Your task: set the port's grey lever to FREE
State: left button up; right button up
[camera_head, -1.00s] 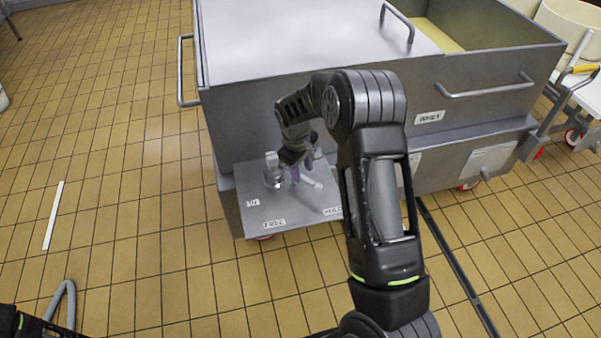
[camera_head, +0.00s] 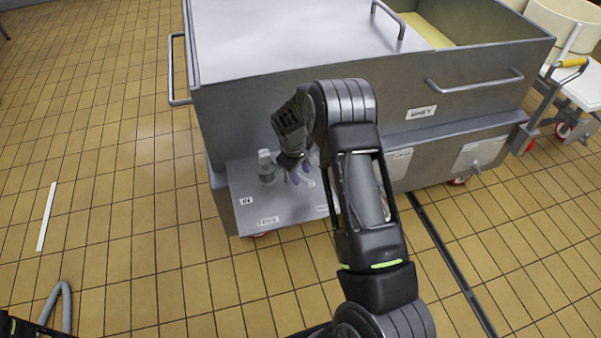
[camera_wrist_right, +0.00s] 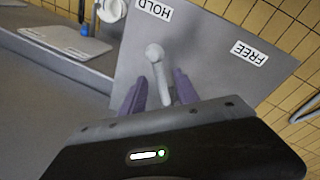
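The port's grey lever (camera_wrist_right: 155,65) stands out from a grey panel (camera_wrist_right: 205,45) in the right wrist view, its rounded end nearer the HOLD label (camera_wrist_right: 155,10) than the FREE label (camera_wrist_right: 249,53). My right gripper (camera_wrist_right: 160,83) is open, with one purple finger on each side of the lever's shaft. I cannot tell whether either finger touches it. My left gripper is out of view.
The panel sits low on the side of a large steel vat (camera_head: 290,100) marked WHEY. A white trolley (camera_head: 580,90) is at the far right. Tiled floor (camera_head: 120,200) is open to the left.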

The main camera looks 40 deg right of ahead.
jog(key=shift+d+f, duration=0.1)
jog(key=shift+f, duration=0.4)
jog(key=shift+c, duration=0.3)
grip_shut()
dwell(0.8)
